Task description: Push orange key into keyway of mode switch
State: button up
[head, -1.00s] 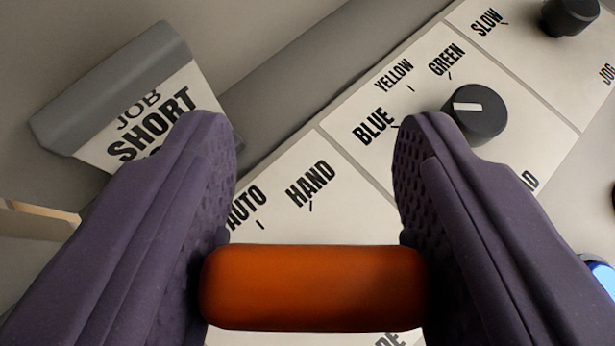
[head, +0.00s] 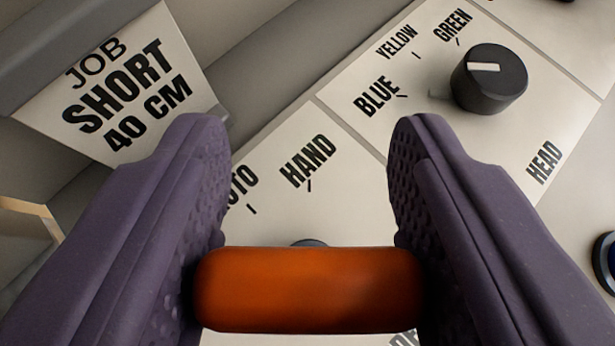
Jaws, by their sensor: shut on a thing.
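The orange key (head: 308,290) lies crosswise between the two purple fingers of my gripper (head: 308,285), which is shut on it. Only its rounded orange handle shows; its lower end is hidden. Below and behind it is the panel section marked AUTO and HAND (head: 307,160). A small dark edge (head: 309,243) shows just above the key's upper side, perhaps the mode switch, mostly hidden by the key. I cannot tell whether the key touches it.
A card (head: 125,90) reading JOB SHORT 40 CM is at the upper left. A dark round part (head: 604,262) is at the right edge.

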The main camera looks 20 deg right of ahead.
aim_at(310, 240)
jog(key=shift+f+b, duration=0.85)
jog(key=shift+f, duration=0.5)
jog(key=shift+f+b, duration=1.4)
jog(key=shift+f, duration=0.1)
dwell(0.3)
jog(key=o, duration=1.1)
jog(key=shift+s+r, duration=0.1)
jog(key=p+v, duration=0.2)
jog(key=v, duration=0.5)
jog(key=shift+p, duration=0.4)
jog(key=shift+s+a+r, duration=0.15)
jog(key=shift+s, duration=0.05)
jog(key=shift+c, duration=0.3)
